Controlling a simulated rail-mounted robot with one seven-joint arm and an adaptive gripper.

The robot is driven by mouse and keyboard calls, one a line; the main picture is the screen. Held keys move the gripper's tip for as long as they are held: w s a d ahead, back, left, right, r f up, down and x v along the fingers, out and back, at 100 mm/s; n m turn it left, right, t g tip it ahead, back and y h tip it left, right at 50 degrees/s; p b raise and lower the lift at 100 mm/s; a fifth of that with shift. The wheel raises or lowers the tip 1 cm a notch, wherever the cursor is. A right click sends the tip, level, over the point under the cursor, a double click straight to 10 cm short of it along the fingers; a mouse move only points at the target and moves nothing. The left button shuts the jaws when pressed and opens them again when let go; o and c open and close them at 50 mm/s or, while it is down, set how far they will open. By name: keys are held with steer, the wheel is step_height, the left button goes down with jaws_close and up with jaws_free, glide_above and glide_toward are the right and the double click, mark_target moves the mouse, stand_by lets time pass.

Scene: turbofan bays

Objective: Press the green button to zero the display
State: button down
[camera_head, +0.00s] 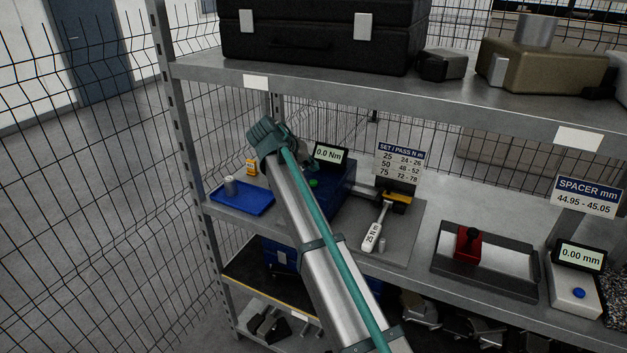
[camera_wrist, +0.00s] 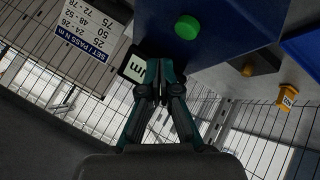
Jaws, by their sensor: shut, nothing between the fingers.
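The green button (camera_head: 314,183) is on a blue box (camera_head: 340,187) on the middle shelf. A small display (camera_head: 329,154) reading 0.0 Nm stands behind the button. In the wrist view the green button (camera_wrist: 187,27) is near the top, on the blue box (camera_wrist: 235,32). My gripper (camera_wrist: 160,70) is shut and empty, its fingertips below the button in that view and apart from it. The fingers overlap part of the display (camera_wrist: 136,68). In the head view my arm crosses in front of the box's left side and mostly hides the gripper.
A torque wrench (camera_head: 374,231) and a SET/PASS sign (camera_head: 400,163) are right of the box. Further right is another display (camera_head: 580,256) with a blue button (camera_head: 578,293). An upper shelf (camera_head: 330,89) overhangs.

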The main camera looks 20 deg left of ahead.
steer(key=shift+r+p, duration=0.5)
steer(key=shift+r, duration=1)
